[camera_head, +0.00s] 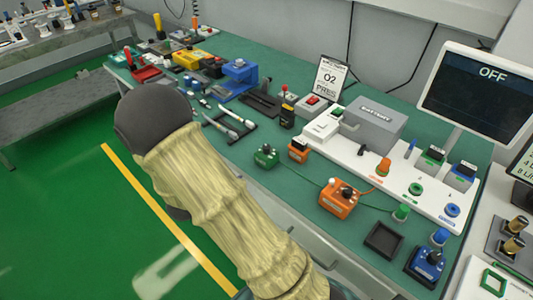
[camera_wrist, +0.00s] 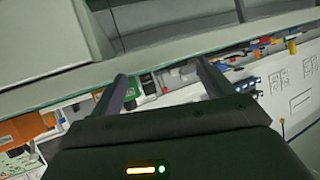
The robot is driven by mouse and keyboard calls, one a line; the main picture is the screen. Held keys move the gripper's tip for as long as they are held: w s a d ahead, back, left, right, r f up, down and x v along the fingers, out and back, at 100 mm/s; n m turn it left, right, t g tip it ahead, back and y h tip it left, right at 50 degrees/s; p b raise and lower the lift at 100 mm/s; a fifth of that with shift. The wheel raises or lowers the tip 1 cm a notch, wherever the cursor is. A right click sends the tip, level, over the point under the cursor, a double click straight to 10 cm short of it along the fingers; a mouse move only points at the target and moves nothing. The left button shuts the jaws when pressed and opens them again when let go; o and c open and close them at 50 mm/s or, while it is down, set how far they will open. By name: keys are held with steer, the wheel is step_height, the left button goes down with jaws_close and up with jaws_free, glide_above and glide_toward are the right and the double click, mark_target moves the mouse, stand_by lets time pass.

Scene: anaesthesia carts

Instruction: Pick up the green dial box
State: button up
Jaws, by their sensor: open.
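The green dial box (camera_head: 266,156) stands on the green bench top in the head view, with dark knobs on top. A green cable runs from it to the right. My arm in its pale wrinkled sleeve is left of and in front of it, apart from it. My gripper (camera_wrist: 160,71) shows in the wrist view with its two dark fingers spread and nothing held. A small green patch shows near the left finger there, but I cannot tell if it is the box. In the head view the gripper itself cannot be made out.
A small orange box (camera_head: 299,151) stands close behind the green one. A larger orange box (camera_head: 337,207), a black tray (camera_head: 384,240) and a blue box (camera_head: 427,265) lie to the right. A white panel (camera_head: 350,157) with a grey case is behind. Tools crowd the bench's far left.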

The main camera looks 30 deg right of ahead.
mark_target(261, 158)
steer(key=s+r+m+g+h+p, duration=0.1)
steer(key=s+r+m+h, duration=0.1)
steer(key=s+h, duration=0.3)
steer(key=shift+s+d+m+g+h, duration=0.4)
steer(key=shift+d+h, duration=0.05)
steer(key=shift+h, duration=0.75)
steer(key=shift+r, duration=0.1)
steer(key=p+x, duration=0.2)
steer(key=x, duration=1)
steer(key=shift+w+d, duration=0.1)
steer(key=p+x, duration=0.1)
steer(key=x, duration=0.4)
steer(key=shift+w+d, duration=0.1)
steer(key=shift+c, duration=0.2)
